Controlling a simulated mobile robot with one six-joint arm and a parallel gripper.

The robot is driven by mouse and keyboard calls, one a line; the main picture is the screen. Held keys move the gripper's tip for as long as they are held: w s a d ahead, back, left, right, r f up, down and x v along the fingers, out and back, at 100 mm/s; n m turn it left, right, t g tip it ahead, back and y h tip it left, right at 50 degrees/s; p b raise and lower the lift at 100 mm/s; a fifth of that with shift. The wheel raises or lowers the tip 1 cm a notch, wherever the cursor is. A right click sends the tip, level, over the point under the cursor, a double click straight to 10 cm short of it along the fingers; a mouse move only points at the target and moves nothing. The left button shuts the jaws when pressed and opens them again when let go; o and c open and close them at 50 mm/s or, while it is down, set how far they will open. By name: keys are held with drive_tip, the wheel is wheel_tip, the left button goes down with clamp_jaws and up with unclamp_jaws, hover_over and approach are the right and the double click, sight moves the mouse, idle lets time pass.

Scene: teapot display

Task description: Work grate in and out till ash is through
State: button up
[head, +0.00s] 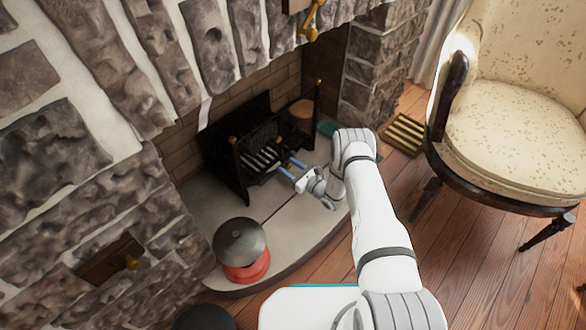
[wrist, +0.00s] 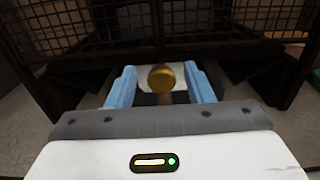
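A black fireplace grate (head: 228,158) with pale bars and brass knobs stands in the hearth. In the wrist view, dark mesh (wrist: 75,35) spans the top. A round brass knob (wrist: 161,78) sits in front of a pale plate or bar (wrist: 140,72). My gripper (head: 286,168) reaches to the front of the grate. In the wrist view its blue fingers (wrist: 161,88) stand apart on both sides of the knob, with a visible gap at each side. I cannot make out any ash. The grate's underside is hidden.
A red pot with a dark domed lid (head: 240,245) stands on the stone hearth (head: 290,225) at the left. Stone walls flank the fireplace. A cream armchair (head: 510,130) and a slatted floor piece (head: 405,134) are at the right. Open wooden floor lies in front.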

drive_tip(key=shift+d, duration=0.15)
drive_tip(key=shift+s+d+p, duration=0.3)
drive_tip(key=p+v, duration=0.2)
drive_tip(key=v, duration=0.4)
drive_tip(key=shift+s+d, duration=0.25)
drive_tip(key=shift+s, duration=0.05)
